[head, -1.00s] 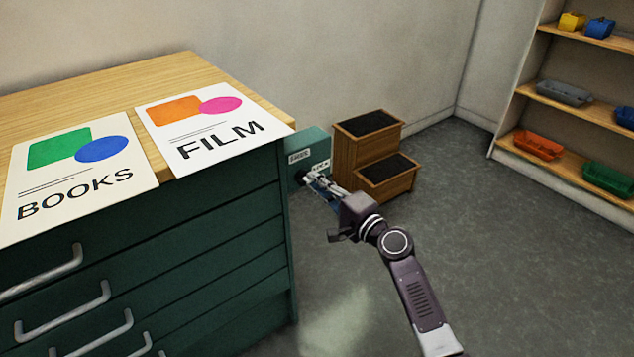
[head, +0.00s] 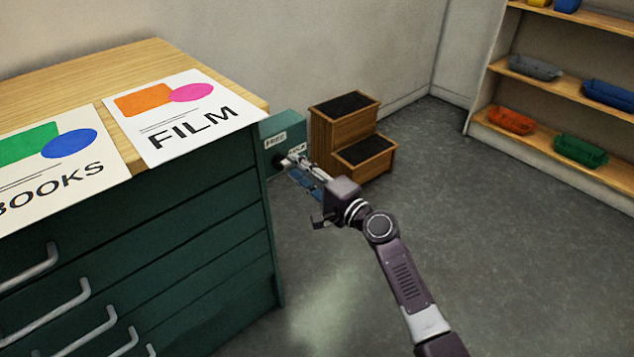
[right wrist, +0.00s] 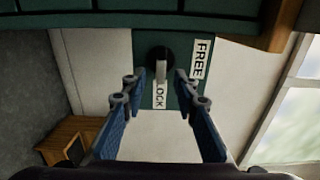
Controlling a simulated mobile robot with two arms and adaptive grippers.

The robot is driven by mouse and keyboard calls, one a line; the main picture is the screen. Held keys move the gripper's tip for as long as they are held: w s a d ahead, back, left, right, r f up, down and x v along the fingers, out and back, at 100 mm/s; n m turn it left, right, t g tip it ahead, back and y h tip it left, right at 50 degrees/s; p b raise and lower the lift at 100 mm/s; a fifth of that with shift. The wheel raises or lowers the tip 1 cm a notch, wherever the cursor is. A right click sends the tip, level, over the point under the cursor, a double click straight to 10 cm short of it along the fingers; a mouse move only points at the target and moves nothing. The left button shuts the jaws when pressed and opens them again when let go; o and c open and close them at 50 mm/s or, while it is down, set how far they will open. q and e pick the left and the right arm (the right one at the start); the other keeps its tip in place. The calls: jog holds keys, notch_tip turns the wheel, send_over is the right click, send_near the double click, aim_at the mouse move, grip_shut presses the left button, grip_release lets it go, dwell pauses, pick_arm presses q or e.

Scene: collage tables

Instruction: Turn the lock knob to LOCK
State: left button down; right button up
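A green lock box (head: 290,127) is at the right side of the green cabinet (head: 225,215). Its FREE label (head: 276,141) shows; the LOCK label (head: 298,151) is partly covered. In the right wrist view, the dark round knob with a light grey handle (right wrist: 160,70) sits beside the FREE label (right wrist: 200,60) and just above the LOCK label (right wrist: 160,95), whose first letter is hidden. My right gripper (right wrist: 160,76) is open, its blue fingers on either side of the handle with gaps visible. In the head view my right gripper (head: 294,163) is at the knob. My left gripper is not in view.
FILM (head: 190,115) and BOOKS (head: 60,160) sheets lie on the wooden cabinet top. Drawer handles stick out at the front. A wooden step stool (head: 340,128) stands behind the lock box. Shelves with bins (head: 580,150) are at the right. Floor between is clear.

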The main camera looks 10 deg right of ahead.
jog(key=v, duration=1)
jog(key=shift+s+d, duration=0.15)
jog(key=shift+s, duration=0.1)
